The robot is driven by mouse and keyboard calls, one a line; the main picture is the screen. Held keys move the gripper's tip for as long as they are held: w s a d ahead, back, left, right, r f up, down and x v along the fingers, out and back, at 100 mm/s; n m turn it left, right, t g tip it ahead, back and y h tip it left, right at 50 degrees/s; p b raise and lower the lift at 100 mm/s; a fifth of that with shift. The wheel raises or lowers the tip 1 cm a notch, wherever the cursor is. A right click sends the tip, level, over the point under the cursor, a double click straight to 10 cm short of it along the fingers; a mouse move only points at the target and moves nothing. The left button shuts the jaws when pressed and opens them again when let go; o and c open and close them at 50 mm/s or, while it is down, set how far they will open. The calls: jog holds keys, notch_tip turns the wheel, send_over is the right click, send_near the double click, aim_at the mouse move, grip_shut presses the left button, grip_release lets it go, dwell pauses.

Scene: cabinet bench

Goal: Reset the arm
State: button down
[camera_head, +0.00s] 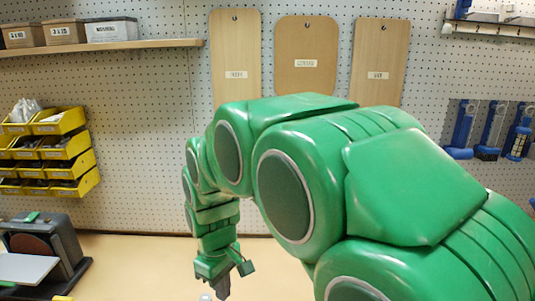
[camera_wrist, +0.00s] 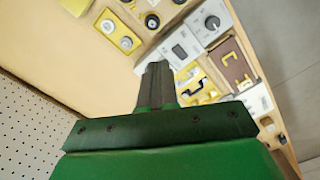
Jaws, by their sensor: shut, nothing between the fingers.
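My green arm fills the middle and right of the head view and bends down toward the bench. My gripper (camera_head: 222,285) hangs at the arm's end above the bench, pointing downward. In the wrist view my gripper (camera_wrist: 158,72) shows its two dark fingers pressed together, with nothing between them. The fingers point toward a group of panels on the bench and look apart from them, though the exact gap cannot be told.
A sander-like machine (camera_head: 55,245) stands at left, below yellow bins (camera_head: 60,155). Wrist view: panels with a dial (camera_wrist: 211,22), a brown board (camera_wrist: 233,65) and a yellow part (camera_wrist: 200,88) lie near the bench edge.

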jog(key=s+d+r+m+g, duration=0.15)
jog(key=s+d+m, duration=0.25)
jog(key=s+d, duration=0.45)
jog(key=s+d+r+m+t, duration=0.1)
jog(key=s+d+r+m, duration=0.3)
jog(key=d, duration=0.8)
jog(key=s+d+f+m, duration=0.2)
jog(key=s+d+m, duration=0.1)
jog(key=s, duration=0.7)
jog(key=shift+d+m+g, duration=0.3)
jog(key=shift+d+g, duration=0.15)
jog(key=shift+d, duration=0.3)
jog(key=shift+s+f, duration=0.1)
